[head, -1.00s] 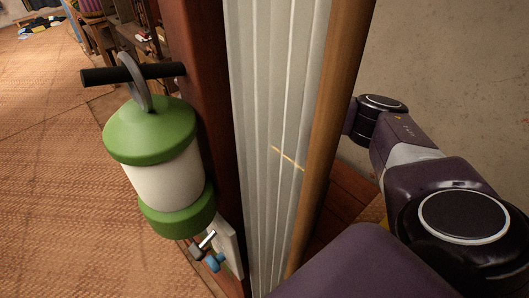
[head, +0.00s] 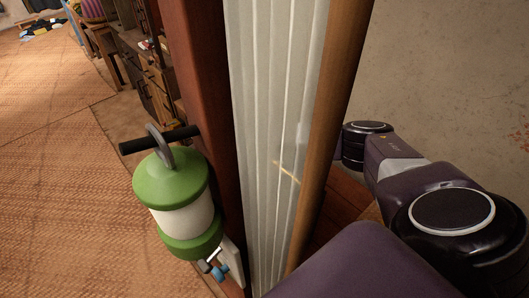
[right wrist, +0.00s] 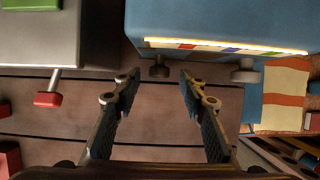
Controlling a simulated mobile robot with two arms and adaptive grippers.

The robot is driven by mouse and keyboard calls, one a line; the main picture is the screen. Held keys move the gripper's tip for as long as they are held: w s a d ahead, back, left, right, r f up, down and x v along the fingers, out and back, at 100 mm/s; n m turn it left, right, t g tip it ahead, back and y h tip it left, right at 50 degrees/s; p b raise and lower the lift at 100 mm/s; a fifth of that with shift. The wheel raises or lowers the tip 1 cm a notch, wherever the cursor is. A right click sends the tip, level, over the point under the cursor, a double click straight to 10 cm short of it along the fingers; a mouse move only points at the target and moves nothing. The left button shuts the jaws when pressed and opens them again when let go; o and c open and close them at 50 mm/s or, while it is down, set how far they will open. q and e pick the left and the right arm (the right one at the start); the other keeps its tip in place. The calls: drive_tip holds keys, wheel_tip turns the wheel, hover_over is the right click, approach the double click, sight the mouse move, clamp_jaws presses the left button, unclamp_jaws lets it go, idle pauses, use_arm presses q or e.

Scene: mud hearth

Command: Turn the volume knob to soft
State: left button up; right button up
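In the right wrist view a blue box (right wrist: 215,25), which looks like a radio, has a lit strip (right wrist: 225,45) with coloured marks along its edge. A dark knob (right wrist: 159,71) and a lighter grey knob (right wrist: 245,73) stick out from that edge. No labels show, so I cannot tell which is the volume knob. My right gripper (right wrist: 157,82) is open and empty, its fingertips on either side of the dark knob and just short of it, with gaps. The radio and right gripper are hidden in the head view. My left gripper is not in view.
A grey box with a red-tipped lever (right wrist: 48,98) stands left of the radio. In the head view a green-and-white lantern (head: 180,205) hangs on a dark peg beside a wooden post (head: 205,110). A pale pleated panel (head: 275,90) stands right of it. Floor matting (head: 60,190) is open at left.

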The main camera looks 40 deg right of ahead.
drive_tip(key=shift+x, duration=1.1)
drive_tip(key=shift+c, duration=0.4)
clamp_jaws()
drive_tip(key=shift+r+p, duration=0.1)
drive_tip(key=shift+p, duration=0.2)
